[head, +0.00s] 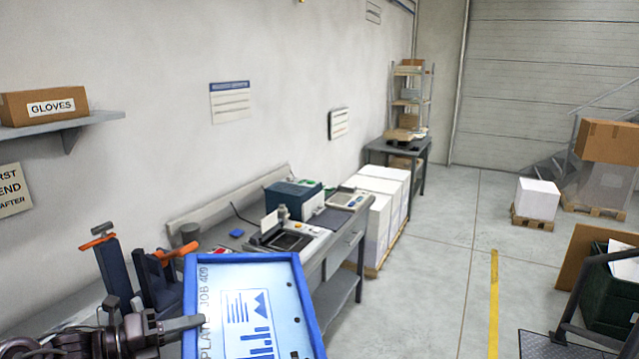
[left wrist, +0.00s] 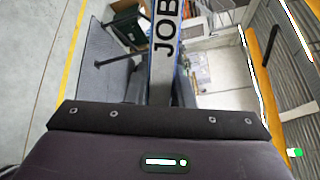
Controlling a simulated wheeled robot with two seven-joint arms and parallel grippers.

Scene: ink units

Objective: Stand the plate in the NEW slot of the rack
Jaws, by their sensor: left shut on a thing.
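The plate (head: 246,312) is a pale blue panel with a bright blue frame, a printed chart and the words PLATE JOB 409. It is at the bottom middle of the head view, tilted. My left gripper (head: 190,323) is shut on its left edge and holds it up in front of the bench. In the left wrist view the plate (left wrist: 164,48) shows nearly edge-on with the letters JOB. I cannot make out a rack or a slot marked NEW. My right gripper is not in view.
Dark blue upright units with orange handles (head: 112,268) stand left of the plate. The bench (head: 338,250) behind carries a machine (head: 285,238). White stacks (head: 378,215) stand beyond it. A dark green bin (head: 607,300) is at right. The middle floor is clear.

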